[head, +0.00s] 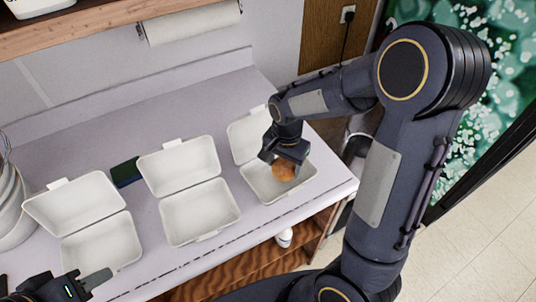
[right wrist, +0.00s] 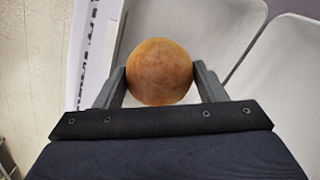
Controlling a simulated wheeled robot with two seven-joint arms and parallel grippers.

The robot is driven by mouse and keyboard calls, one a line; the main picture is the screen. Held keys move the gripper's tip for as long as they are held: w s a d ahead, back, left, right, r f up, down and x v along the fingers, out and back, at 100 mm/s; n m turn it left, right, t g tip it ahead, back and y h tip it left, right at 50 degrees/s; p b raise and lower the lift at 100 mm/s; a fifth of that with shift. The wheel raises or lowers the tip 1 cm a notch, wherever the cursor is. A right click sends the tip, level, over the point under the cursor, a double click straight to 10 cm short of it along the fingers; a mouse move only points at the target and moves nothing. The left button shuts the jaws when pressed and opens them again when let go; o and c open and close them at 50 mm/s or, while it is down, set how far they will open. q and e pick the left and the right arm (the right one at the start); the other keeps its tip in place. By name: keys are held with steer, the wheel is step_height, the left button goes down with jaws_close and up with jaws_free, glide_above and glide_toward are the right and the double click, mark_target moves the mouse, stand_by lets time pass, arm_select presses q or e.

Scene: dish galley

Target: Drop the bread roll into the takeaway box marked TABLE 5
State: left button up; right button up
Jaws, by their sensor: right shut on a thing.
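The round brown bread roll (head: 283,171) is held between the fingers of my right gripper (head: 286,158), over the tray of the rightmost takeaway box (head: 262,190). In the right wrist view the roll (right wrist: 159,71) sits between both fingers, with white box surfaces behind it. I cannot tell how high it is above the box floor. A middle box (head: 200,212) and a left box (head: 103,243) stand open and empty on the counter. No TABLE 5 marking is readable in the head view. My left gripper (head: 92,280) is at the lower left, only partly in view.
The counter (head: 150,118) has free room behind the boxes. A dark flat object (head: 125,173) lies between the left and middle boxes. Pale stacked dishes (head: 12,210) stand at the left edge. A white strip with blurred dark marks (right wrist: 82,60) runs along the counter edge.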

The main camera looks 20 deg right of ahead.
steer(key=shift+f+b, duration=0.3)
steer(key=shift+f, duration=0.5)
steer(key=o, duration=1)
steer(key=shift+o, duration=0.2)
step_height(320, 180, up, 8)
steer(key=shift+f, duration=0.25)
steer(key=shift+r, duration=0.2)
